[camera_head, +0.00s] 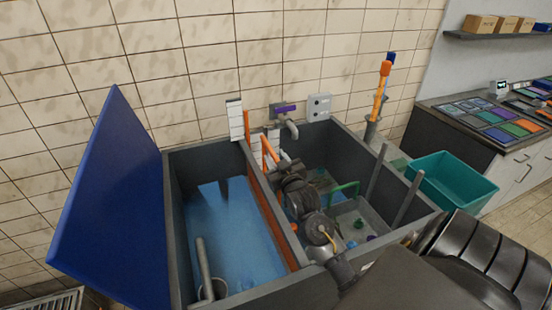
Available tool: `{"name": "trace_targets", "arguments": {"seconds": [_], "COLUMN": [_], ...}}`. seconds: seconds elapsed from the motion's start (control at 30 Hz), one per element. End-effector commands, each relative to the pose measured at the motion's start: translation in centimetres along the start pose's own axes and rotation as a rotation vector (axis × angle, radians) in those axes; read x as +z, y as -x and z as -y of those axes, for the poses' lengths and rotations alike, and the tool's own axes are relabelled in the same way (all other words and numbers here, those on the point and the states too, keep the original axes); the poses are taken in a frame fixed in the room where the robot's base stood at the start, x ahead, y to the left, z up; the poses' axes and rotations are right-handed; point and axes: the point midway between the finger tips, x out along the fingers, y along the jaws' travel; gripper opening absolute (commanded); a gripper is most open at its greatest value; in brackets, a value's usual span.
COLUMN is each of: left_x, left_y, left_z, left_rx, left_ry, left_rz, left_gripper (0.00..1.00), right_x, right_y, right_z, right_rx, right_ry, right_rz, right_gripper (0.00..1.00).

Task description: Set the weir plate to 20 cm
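An orange weir plate (272,213) stands upright along the divider between the two halves of a dark grey tank. An orange bar shaped like a handle (269,150) rises near its far end. A white strip with markings (235,119) stands against the back wall there; its figures are too small to read. My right gripper (285,163) reaches in from the lower right, over the right half of the tank, and its end is close beside the orange handle. Its fingers are too small and overlapped to show whether they touch or hold it. My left gripper is out of view.
Blue water (228,235) fills the left half, with a grey pipe (204,265) in it. A blue lid (115,200) stands open at left. A purple-handled tap (287,110) is behind. A teal bin (450,183) and a counter (480,140) are at right.

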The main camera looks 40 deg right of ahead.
Motion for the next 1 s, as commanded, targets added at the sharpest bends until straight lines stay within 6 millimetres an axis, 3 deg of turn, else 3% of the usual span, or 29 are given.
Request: {"name": "trace_targets", "arguments": {"seconds": [0.17, 0.43, 0.73, 1.0], "left_x": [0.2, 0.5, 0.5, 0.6], "left_y": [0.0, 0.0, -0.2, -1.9], "left_z": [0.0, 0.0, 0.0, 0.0], "left_rx": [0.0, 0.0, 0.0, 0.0], "left_ry": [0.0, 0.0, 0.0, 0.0], "left_rz": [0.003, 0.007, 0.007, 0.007], "left_gripper": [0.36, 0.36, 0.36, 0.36], "right_x": [0.0, 0.0, 0.4, 3.8], "right_y": [0.0, 0.0, 0.0, 0.0], "right_z": [0.0, 0.0, 0.1, 0.8], "right_rx": [0.0, 0.0, -0.001, -0.002], "right_ry": [0.0, 0.001, 0.001, 0.0], "right_rz": [0.0, 0.0, 0.001, 0.002], "right_gripper": [0.37, 0.01, 0.0, 0.0]}}
